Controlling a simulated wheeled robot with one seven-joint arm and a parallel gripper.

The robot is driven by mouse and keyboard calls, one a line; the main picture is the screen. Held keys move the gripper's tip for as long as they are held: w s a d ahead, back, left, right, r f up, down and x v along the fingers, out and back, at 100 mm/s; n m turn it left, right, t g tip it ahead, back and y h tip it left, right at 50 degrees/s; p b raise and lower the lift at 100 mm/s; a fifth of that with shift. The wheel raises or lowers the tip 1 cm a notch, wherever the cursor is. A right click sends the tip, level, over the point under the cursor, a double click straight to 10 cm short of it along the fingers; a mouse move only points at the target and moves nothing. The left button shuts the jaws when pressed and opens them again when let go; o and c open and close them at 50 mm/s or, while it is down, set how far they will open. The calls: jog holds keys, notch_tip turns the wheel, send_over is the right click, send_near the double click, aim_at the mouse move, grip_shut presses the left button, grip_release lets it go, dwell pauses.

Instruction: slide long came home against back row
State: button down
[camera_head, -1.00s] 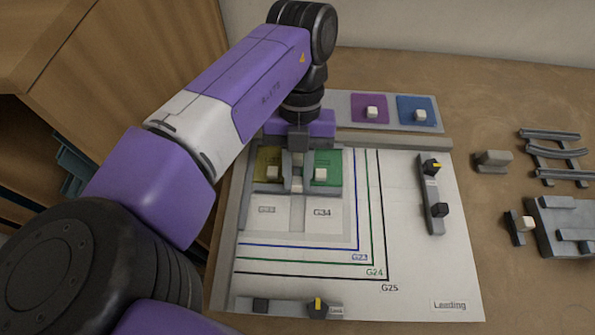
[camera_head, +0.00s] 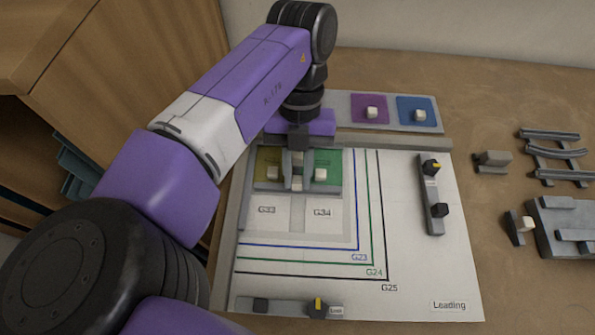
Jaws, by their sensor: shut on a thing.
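The long came (camera_head: 325,190) is a grey bar lying left to right along the front edge of the back row on the white board. The back row is a yellow-olive pane (camera_head: 266,161) at left and a green pane (camera_head: 328,161) at right, each with a white knob. My gripper (camera_head: 297,172) points down between the two panes and is shut on the long came near its middle. The came looks close against the panes' front edges. My gripper partly hides the middle, so I cannot tell whether any gap remains there.
Empty cells marked G33 (camera_head: 267,210) and G34 (camera_head: 322,212) lie in front. A rack with purple (camera_head: 370,109) and blue (camera_head: 417,109) panes stands behind. Grey bars with dark knobs lie at right (camera_head: 432,205) and front (camera_head: 285,307). Rails (camera_head: 555,150) lie far right.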

jog(key=shift+w, duration=0.4)
dwell(0.5)
jog(key=c, duration=1.2)
grip_release()
notch_tip(320, 180, up, 7)
jog(key=p, duration=0.5)
jog(key=shift+p, duration=0.4)
